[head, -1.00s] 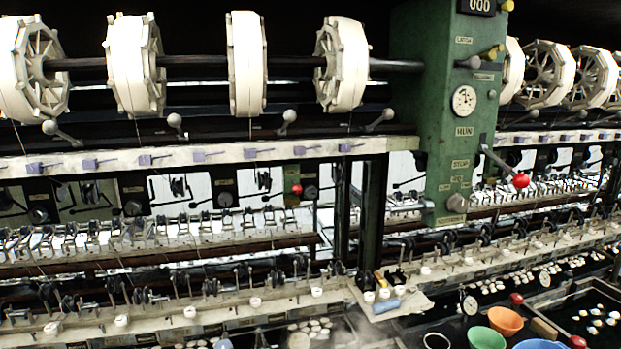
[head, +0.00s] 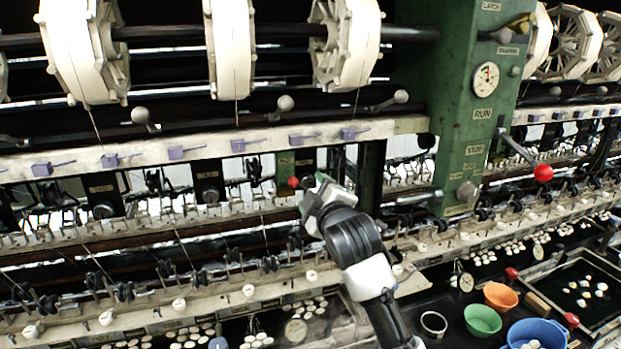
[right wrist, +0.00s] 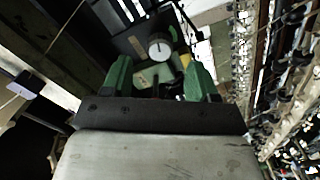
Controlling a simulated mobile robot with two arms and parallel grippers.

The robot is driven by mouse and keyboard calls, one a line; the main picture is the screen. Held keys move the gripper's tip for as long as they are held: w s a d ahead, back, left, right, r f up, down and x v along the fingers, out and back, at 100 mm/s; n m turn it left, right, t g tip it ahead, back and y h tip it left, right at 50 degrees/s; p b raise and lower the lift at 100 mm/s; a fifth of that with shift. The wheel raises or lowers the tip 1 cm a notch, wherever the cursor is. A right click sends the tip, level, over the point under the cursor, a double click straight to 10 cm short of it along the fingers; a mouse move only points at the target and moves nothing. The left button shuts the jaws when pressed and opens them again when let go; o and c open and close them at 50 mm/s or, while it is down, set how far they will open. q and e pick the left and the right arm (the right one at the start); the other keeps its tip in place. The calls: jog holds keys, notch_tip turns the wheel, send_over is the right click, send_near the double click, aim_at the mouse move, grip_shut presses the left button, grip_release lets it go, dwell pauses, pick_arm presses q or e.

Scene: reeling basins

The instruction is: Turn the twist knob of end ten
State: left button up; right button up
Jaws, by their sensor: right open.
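My right gripper (head: 318,188) is raised in front of the machine at the green panel (head: 285,164) with the red button (head: 293,182). In the right wrist view its green fingers (right wrist: 160,78) are apart and nothing is between them. A round, pale knob (right wrist: 159,47) with a dark mark shows just beyond the fingertips, roughly centred between them. I cannot tell whether they touch it. In the head view the gripper covers the spot beside the red button, so this knob is hidden there. I cannot read its end number. My left gripper is not in view.
Other dark knobs sit on panels to the left, one (head: 210,195) nearest. A green column (head: 470,120) with a red-balled lever (head: 543,173) stands to the right. Rows of thread guides run below. A green bowl (head: 482,320), an orange bowl (head: 500,296) and a blue basin (head: 537,333) are lower right.

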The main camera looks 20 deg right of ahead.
aim_at(309, 184)
jog(key=w+p, duration=0.1)
jog(key=w, duration=0.2)
jog(key=shift+w, duration=0.3)
jog(key=c, duration=0.9)
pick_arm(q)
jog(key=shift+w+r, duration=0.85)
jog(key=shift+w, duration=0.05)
